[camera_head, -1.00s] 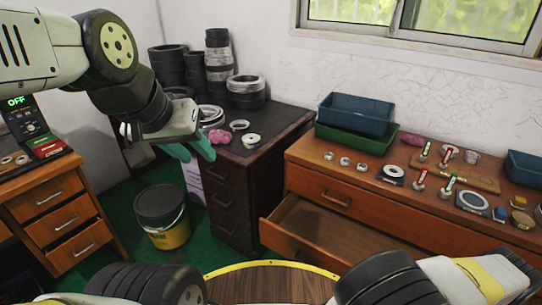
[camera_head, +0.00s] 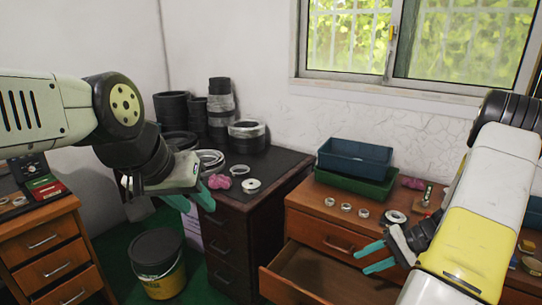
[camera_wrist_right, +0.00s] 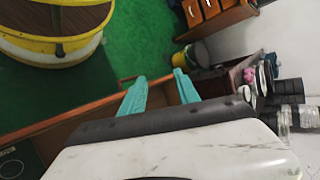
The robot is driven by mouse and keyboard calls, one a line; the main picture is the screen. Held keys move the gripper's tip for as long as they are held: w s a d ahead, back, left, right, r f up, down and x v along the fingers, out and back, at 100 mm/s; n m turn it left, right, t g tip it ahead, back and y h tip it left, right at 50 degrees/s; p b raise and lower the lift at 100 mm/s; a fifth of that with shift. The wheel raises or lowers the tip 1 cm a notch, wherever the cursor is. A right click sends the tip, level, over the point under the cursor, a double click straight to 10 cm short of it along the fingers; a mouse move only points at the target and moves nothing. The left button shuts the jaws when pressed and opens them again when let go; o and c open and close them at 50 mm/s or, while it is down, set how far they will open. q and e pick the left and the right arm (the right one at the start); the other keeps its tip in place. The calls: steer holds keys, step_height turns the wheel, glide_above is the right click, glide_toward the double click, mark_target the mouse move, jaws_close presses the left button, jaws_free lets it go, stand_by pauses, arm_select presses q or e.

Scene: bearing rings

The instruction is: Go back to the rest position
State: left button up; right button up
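My left gripper (camera_head: 168,204) hangs at the left in the head view, in front of the dark cabinet. Its teal fingers are apart with nothing visible between them. My right gripper (camera_head: 374,257) reaches in from the right, in front of the brown workbench (camera_head: 305,215) and over its open drawer (camera_head: 310,275). Its teal fingers are apart and empty; they also show apart in the right wrist view (camera_wrist_right: 160,92). Several small metal rings (camera_head: 346,207) lie in a row on the workbench. The right arm hides much of the bench's right part.
The dark cabinet (camera_head: 285,165) holds stacked black rings (camera_head: 172,108), loose rings and a pink cloth (camera_head: 219,182). Blue and green bins (camera_head: 355,158) stand at the back of the workbench. A bucket (camera_head: 158,262) stands on the green floor. A drawer unit (camera_head: 45,240) is at left.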

steer(key=s+a+r+n+h, duration=0.15)
steer(key=a+r, duration=0.25)
steer(key=r, duration=0.5)
steer(key=s+a+r+n+h, duration=0.1)
steer(key=a+r+n+h, duration=0.2)
steer(key=r, duration=0.5)
steer(key=s+a+r+n+t+h, duration=0.2)
steer(key=s+a+r, duration=0.5)
steer(key=s+r, duration=0.4)
step_height(320, 180, up, 2)
steer(key=t+h, duration=0.1)
steer(key=t, duration=0.1)
steer(key=shift+r+t, duration=0.15)
steer(key=shift+t, duration=0.25)
steer(key=shift+s+h, duration=0.1)
steer(key=shift+h, duration=0.15)
